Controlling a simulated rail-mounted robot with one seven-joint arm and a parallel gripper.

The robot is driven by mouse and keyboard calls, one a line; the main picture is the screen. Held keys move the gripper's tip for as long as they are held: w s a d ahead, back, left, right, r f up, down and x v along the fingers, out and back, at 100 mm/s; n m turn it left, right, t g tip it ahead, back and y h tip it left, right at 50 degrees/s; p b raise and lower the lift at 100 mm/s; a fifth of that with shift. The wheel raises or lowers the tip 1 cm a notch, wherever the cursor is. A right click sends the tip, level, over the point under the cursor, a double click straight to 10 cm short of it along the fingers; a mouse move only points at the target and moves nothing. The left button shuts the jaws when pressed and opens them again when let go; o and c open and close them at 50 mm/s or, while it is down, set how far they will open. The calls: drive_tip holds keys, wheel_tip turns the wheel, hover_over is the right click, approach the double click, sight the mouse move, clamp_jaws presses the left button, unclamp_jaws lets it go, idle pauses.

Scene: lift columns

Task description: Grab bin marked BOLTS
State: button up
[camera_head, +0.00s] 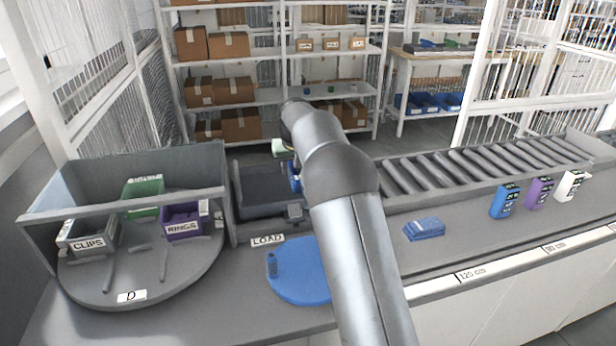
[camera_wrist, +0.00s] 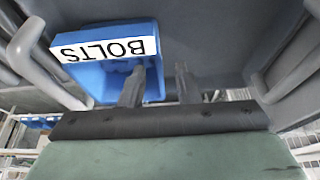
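The blue bin marked BOLTS (camera_wrist: 108,60) shows upside down in the wrist view, inside a grey tray or lift platform. In the head view only a sliver of blue (camera_head: 294,178) shows beside my arm, likely this bin. My gripper (camera_wrist: 160,84) is at the bin with its two fingers apart. The left finger overlaps the bin's inside and the right finger is outside it, so one side wall lies between them. A gap shows between the wall and the right finger. In the head view my arm hides most of the bin and the fingers.
A blue disc (camera_head: 300,280) lies by the LOAD label. A roller conveyor (camera_head: 470,172) and small boxes stand at right.

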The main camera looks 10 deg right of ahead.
sight(291, 170)
drive_tip(key=shift+w+p+x, duration=0.15)
drive_tip(key=shift+p+x, duration=0.2)
drive_tip(key=shift+x, duration=1.1)
drive_tip(key=shift+w+p+x, duration=0.15)
drive_tip(key=shift+p+x, duration=0.2)
drive_tip(key=shift+x, duration=1.05)
drive_tip(key=shift+r, duration=0.15)
clamp_jaws()
